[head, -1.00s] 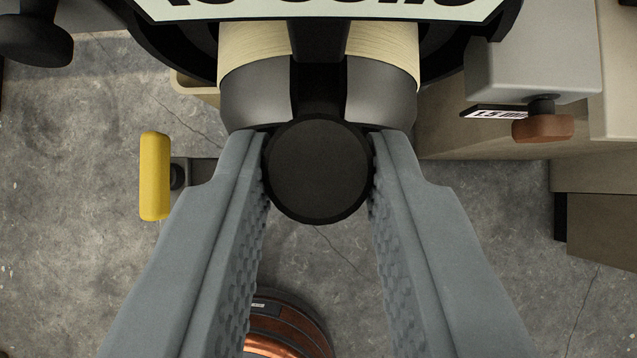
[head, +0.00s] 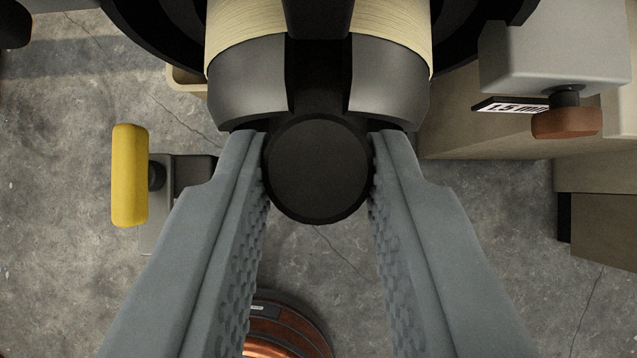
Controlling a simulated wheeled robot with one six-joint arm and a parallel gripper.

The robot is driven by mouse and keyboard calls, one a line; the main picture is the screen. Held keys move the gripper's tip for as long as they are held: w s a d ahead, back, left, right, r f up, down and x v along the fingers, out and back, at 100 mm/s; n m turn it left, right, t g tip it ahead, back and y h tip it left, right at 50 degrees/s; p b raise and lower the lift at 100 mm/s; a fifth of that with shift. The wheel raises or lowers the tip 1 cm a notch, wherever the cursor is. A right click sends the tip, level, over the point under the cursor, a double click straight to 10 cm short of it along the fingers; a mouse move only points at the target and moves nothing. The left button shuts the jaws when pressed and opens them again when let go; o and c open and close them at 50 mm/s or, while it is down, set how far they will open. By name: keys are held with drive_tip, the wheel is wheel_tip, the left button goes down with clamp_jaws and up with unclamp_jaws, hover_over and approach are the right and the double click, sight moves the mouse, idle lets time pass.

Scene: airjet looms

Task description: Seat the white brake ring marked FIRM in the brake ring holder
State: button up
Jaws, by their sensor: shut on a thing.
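My gripper (head: 318,165) is shut on a dark round knob (head: 318,168), which sits between the fingertips. A black bar (head: 319,60) runs up from behind the knob to the top edge. The bar crosses in front of a grey drum (head: 245,90) wound with cream yarn (head: 245,30). No white ring and no FIRM mark can be made out. I cannot identify a brake ring holder; a black curved part (head: 170,40) behind the drum is cut off by the top edge.
A yellow handle (head: 129,175) on a grey bracket stands to the left. At the right are a grey block (head: 545,55) with a brown knob (head: 567,122) and beige housings (head: 500,135). A copper-coloured round thing (head: 285,330) lies low between my fingers. Bare concrete floor shows elsewhere.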

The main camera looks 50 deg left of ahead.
drive_tip(key=shift+f, duration=0.2)
drive_tip(key=o, duration=1)
drive_tip(key=shift+c, duration=0.2)
drive_tip(key=v, duration=1.7)
drive_tip(key=shift+r, duration=0.3)
